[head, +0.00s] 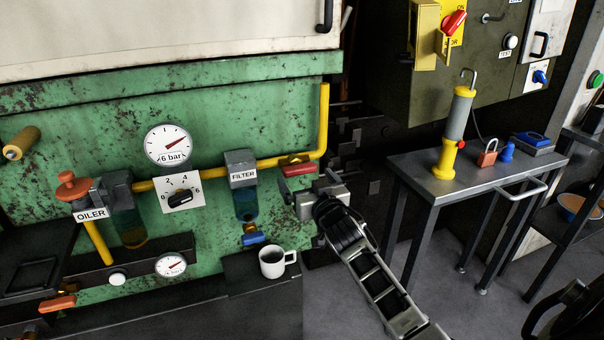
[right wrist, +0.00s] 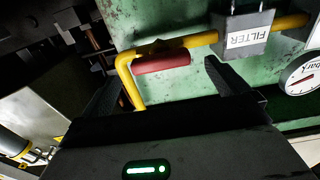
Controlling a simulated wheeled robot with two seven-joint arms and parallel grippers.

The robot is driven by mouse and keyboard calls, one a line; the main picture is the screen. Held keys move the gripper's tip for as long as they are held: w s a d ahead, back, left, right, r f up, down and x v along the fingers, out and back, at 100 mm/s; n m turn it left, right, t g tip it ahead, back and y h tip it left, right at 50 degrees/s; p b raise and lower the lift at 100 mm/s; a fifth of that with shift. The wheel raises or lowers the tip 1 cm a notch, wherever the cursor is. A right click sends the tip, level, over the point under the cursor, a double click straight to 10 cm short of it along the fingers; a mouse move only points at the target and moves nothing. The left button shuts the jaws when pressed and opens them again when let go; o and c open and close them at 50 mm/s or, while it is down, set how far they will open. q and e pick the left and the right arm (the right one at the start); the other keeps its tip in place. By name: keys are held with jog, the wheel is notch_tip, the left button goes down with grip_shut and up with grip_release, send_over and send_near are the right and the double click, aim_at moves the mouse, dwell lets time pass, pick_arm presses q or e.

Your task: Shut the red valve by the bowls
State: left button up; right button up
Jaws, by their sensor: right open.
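The red valve handle (head: 299,169) is on the yellow pipe (head: 323,120), right of the FILTER unit with its blue bowl (head: 246,204). The handle lies roughly along the pipe. It also shows in the right wrist view (right wrist: 162,64), ahead of the jaws. The OILER unit with its amber bowl (head: 131,229) is further left. My right gripper (head: 308,188) is open, just below and in front of the handle. In the wrist view its fingers (right wrist: 162,86) are spread to either side of the handle, apparently not touching it. My left gripper is not in view.
A white mug (head: 279,262) stands on a dark ledge below the gripper. A blue handle (head: 253,238) sits under the filter bowl. A pressure gauge (head: 168,143) and a dial plate (head: 180,193) are left. A grey side table (head: 470,180) with a padlock (head: 487,157) stands right.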

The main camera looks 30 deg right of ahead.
aim_at(302, 172)
jog(key=shift+x, duration=1.95)
jog(key=c, duration=1)
